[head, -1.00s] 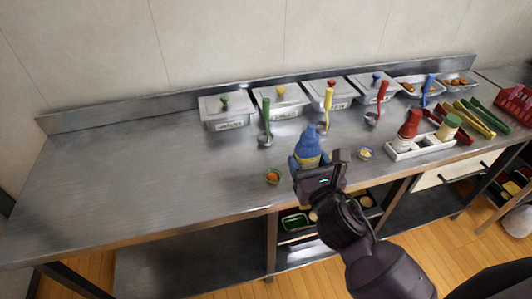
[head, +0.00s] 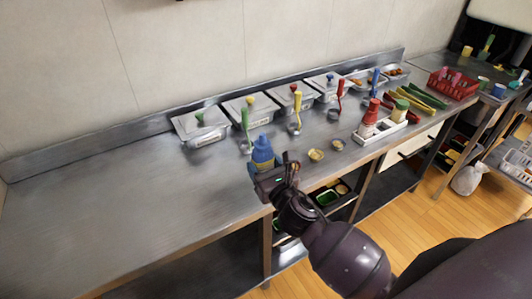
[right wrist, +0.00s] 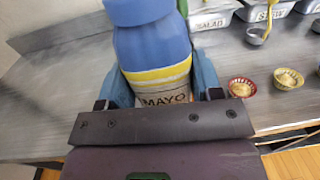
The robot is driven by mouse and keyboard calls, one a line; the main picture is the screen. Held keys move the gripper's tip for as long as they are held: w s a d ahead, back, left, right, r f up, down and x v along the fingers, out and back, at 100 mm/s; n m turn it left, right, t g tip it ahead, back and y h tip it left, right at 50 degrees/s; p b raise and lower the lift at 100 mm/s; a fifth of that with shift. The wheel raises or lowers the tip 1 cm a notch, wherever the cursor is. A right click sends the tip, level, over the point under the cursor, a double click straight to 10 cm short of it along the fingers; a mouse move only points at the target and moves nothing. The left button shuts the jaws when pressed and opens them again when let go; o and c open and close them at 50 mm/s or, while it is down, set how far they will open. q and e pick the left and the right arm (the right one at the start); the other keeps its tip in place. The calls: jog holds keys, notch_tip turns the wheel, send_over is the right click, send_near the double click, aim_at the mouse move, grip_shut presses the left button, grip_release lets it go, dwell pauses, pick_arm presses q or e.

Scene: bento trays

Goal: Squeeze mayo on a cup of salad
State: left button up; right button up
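My right gripper (head: 268,176) is shut around a blue mayo bottle (head: 263,152) with a yellow band. The bottle is upright, over the front part of the counter. In the right wrist view, the bottle (right wrist: 155,60) stands between the blue finger pads and its MAYO label shows. Two small cups with pale yellowish food, the nearer cup (head: 316,155) and the farther cup (head: 337,144), stand right of the bottle. I cannot tell which holds salad. My left gripper is not in view.
Lidded metal containers (head: 200,125) line the back of the counter (head: 110,200), with colored ladles (head: 246,148) before them. A white rack (head: 380,131) holding a red bottle (head: 368,118) stands to the right. The counter's left side is clear.

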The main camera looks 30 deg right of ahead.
jog(key=w+m+g+y+p, duration=0.1)
jog(key=w+m+p, duration=0.45)
jog(key=m, duration=0.65)
pick_arm(q)
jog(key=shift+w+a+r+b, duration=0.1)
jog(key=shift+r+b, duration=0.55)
jog(key=shift+b, duration=0.3)
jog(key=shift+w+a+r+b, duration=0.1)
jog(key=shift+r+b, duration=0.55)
jog(key=shift+b, duration=0.25)
pick_arm(e)
jog(key=w+d+f+m+y, duration=0.1)
jog(key=d+f+m, duration=0.3)
jog(key=m, duration=0.7)
jog(key=shift+d+f+m, duration=0.3)
jog(key=shift+d+m, duration=0.1)
jog(key=shift+d, duration=0.9)
